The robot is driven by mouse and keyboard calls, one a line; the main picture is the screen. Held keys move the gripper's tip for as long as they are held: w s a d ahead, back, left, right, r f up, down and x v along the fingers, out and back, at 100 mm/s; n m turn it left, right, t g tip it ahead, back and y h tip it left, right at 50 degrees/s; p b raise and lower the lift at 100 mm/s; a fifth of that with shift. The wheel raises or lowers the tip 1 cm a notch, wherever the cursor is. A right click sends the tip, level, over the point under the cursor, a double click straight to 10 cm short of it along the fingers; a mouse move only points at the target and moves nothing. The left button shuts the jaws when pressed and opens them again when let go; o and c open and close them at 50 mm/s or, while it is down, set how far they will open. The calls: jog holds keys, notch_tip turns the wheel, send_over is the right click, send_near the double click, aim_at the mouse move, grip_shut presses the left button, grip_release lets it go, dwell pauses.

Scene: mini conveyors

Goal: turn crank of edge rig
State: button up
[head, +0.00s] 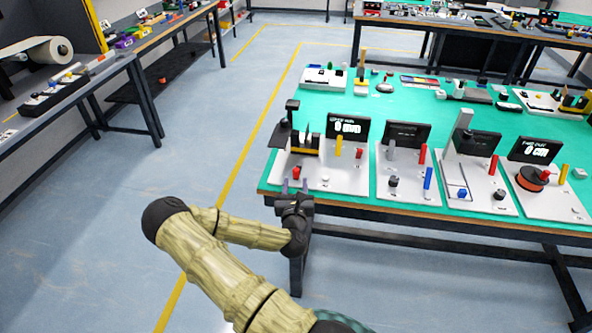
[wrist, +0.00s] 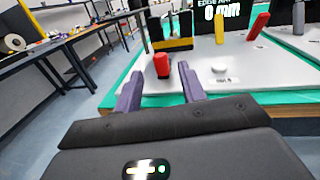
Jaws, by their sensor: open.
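The edge rig (head: 322,177) is a pale board at the left front corner of the green-topped table, with a black display (head: 348,129) reading 0 mm. A red handle (head: 297,172) stands on its front left part; it also shows upright in the wrist view (wrist: 161,65). It looks like the crank, but its pivot is not clear. My gripper (head: 295,188) is open and empty at the table's front edge. Its two fingers point toward the red handle, which shows between and beyond their tips.
Other rigs stand to the right: one with a blue lever (head: 428,178), one with a grey column (head: 461,128), one with an orange spool (head: 531,178). A black and yellow block (head: 305,143) stands behind the red handle. The floor left of the table is clear.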

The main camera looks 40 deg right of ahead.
aim_at(296, 173)
jog(key=x, duration=0.7)
jog(key=shift+p, duration=0.35)
grip_shut()
